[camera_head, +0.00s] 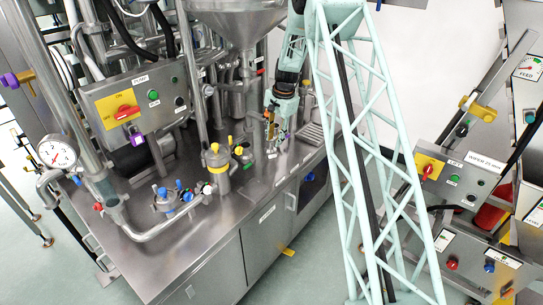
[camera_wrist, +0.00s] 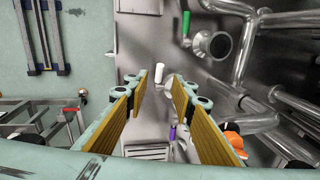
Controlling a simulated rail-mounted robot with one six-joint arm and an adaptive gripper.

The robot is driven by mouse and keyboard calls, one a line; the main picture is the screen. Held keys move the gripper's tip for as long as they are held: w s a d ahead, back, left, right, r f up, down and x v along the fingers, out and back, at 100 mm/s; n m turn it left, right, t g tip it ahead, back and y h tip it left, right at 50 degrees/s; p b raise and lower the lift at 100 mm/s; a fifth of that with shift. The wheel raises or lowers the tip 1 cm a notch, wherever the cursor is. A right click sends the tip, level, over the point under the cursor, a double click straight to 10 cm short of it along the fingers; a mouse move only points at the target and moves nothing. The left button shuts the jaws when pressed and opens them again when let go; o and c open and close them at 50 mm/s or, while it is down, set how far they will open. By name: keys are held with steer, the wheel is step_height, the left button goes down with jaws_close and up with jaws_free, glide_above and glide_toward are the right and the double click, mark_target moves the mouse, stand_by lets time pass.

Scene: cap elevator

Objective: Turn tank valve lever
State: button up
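Several coloured valve levers show, and I cannot tell for sure which one is the tank valve lever. In the wrist view a white-handled lever (camera_wrist: 158,72) stands between and beyond the fingertips, over the steel surface. A green-handled lever (camera_wrist: 186,24) is above it, and a small purple handle (camera_wrist: 173,132) is below. My gripper (camera_wrist: 160,88) is open, with two yellow-faced fingers apart and nothing between them. In the head view my gripper (camera_head: 271,134) points down over the right part of the steel bench, below and right of the funnel tank (camera_head: 235,22).
The steel bench (camera_head: 215,222) carries pipes, a yellow-topped valve (camera_head: 216,158) and a pressure gauge (camera_head: 57,153). In the wrist view, pipes (camera_wrist: 290,20) crowd the right side.

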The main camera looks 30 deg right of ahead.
mark_target(274, 156)
steer(key=shift+w+a+f, duration=0.1)
steer(key=shift+w+f, duration=0.2)
steer(key=shift+f, duration=1.5)
steer(key=shift+w+a+f, duration=0.15)
steer(key=shift+w+f, duration=0.2)
steer(key=shift+f, duration=1.45)
steer(key=shift+w+a+f, duration=0.1)
steer(key=shift+w+f, duration=0.2)
steer(key=shift+f, duration=1.5)
steer(key=shift+c, duration=0.7)
jaws_close()
